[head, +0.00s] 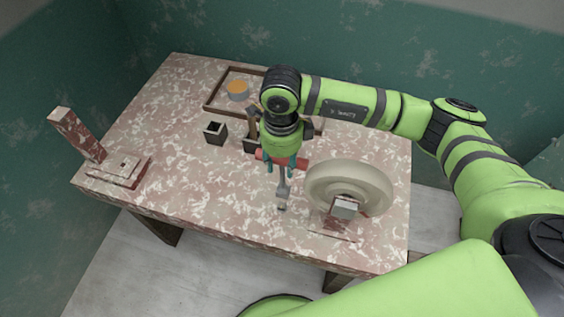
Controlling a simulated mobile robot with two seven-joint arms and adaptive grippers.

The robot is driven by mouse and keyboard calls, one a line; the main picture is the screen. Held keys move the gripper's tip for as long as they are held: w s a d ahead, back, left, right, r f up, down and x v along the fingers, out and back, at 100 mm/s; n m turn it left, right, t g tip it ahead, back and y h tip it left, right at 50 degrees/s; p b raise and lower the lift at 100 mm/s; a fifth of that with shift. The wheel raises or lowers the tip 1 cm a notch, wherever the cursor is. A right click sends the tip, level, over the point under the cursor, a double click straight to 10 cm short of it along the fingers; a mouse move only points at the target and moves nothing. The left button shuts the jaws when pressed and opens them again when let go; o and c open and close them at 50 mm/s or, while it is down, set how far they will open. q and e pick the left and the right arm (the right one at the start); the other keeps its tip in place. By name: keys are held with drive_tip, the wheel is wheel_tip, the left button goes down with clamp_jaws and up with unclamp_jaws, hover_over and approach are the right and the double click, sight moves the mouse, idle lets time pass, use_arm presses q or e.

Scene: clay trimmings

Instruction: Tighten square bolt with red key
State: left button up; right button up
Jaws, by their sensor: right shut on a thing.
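My right gripper (280,166) points down over the front middle of the table. Its teal fingers are shut on the red bar handle of a key (298,161). The key's grey shaft hangs down from the handle toward the tabletop, with its lower end left of the wheel. I cannot tell whether that end touches anything. I cannot tell for sure which part is the square bolt. My left gripper is not in view.
The mottled table (215,180) has clear room at its front left. A brown-rimmed tray (209,99) holding an orange-topped cup (237,89) is at the back.

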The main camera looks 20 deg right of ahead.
drive_tip(key=shift+r+p, duration=1.45)
drive_tip(key=shift+r, duration=1.65)
